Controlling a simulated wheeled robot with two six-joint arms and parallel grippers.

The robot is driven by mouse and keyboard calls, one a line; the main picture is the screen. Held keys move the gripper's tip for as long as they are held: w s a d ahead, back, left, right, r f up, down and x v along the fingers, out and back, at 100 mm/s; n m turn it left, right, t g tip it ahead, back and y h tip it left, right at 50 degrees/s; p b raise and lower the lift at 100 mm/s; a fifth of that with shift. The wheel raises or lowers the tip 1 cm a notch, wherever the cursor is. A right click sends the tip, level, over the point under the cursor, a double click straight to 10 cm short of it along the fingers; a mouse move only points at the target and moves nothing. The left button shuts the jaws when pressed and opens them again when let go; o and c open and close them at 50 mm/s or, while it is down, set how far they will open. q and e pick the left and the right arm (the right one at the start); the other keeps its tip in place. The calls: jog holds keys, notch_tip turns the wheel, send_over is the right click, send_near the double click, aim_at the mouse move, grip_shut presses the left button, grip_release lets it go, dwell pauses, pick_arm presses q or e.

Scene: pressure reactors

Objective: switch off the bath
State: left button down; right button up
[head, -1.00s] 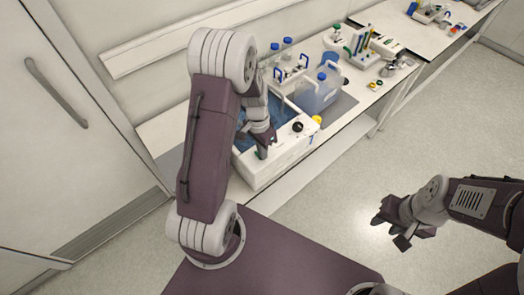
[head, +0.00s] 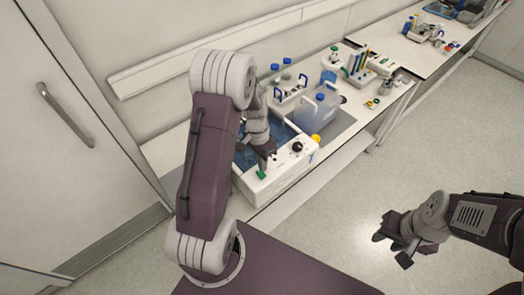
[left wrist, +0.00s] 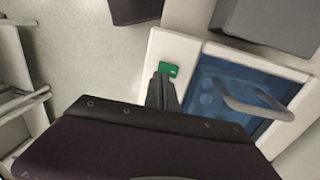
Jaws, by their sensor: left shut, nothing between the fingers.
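The bath is a white box (head: 284,178) with blue water (head: 247,158), standing on the near bench. Its front panel carries a black knob (head: 297,147) and a small green switch (head: 261,174). My left gripper (head: 265,165) is shut and empty, pointing down at the panel just behind the green switch. In the left wrist view the green switch (left wrist: 168,69) lies just beyond the shut fingertips (left wrist: 162,79). I cannot tell whether they touch it. My right gripper (head: 391,249) is open and empty, over the floor at the right.
A clear blue-tinted jug (head: 317,110) stands right behind the bath, near a yellow cap (head: 316,138). Blue-capped bottles (head: 286,72) and other lab gear stand further back. My left arm hides part of the bath. The floor (head: 330,220) in front is clear.

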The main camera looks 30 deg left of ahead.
pick_arm(q)
notch_tip(320, 180, up, 5)
jog(key=b, duration=0.2)
notch_tip(320, 180, up, 6)
send_over(262, 175)
jog(key=d, duration=0.1)
jog(key=shift+s+f, duration=0.1)
jog(key=shift+s, duration=0.15)
pick_arm(e)
jog(key=shift+s+a+f, duration=0.15)
jog(key=shift+s, duration=0.15)
pick_arm(q)
jog(key=shift+w+d, duration=0.1)
pick_arm(e)
jog(key=shift+w, duration=0.1)
